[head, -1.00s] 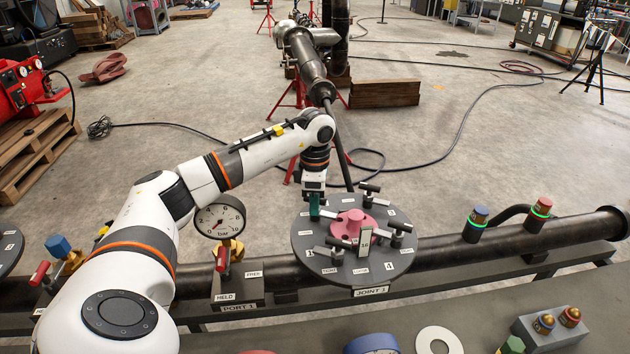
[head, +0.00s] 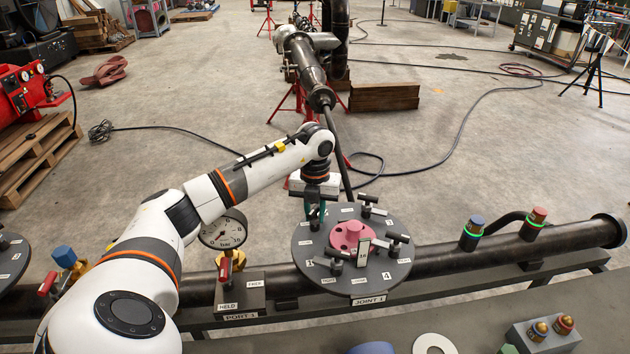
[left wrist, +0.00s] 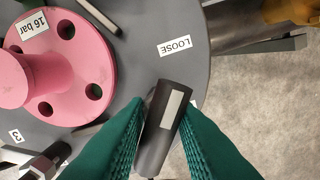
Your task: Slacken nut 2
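The grey disc of joint 1 (head: 350,284) carries a pink flanged hub (head: 348,236) and several dark T-handled nuts. My left gripper (head: 316,214) points down at the disc's far left. In the left wrist view its green fingers (left wrist: 163,125) stand on both sides of a dark handle (left wrist: 172,98) with a pale stripe. The handle lies tilted between them, with narrow gaps showing. I take this for nut 2, but its number is not readable. A LOOSE label (left wrist: 174,46) lies beside it. The right gripper is not in view.
Other T-handles (head: 398,238) stand close around the hub, with an upright tag (head: 363,252) between them. A gauge (head: 223,229) on port 1 stands left of the disc, near my left arm. Two capped posts (head: 472,233) stand on the pipe at right.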

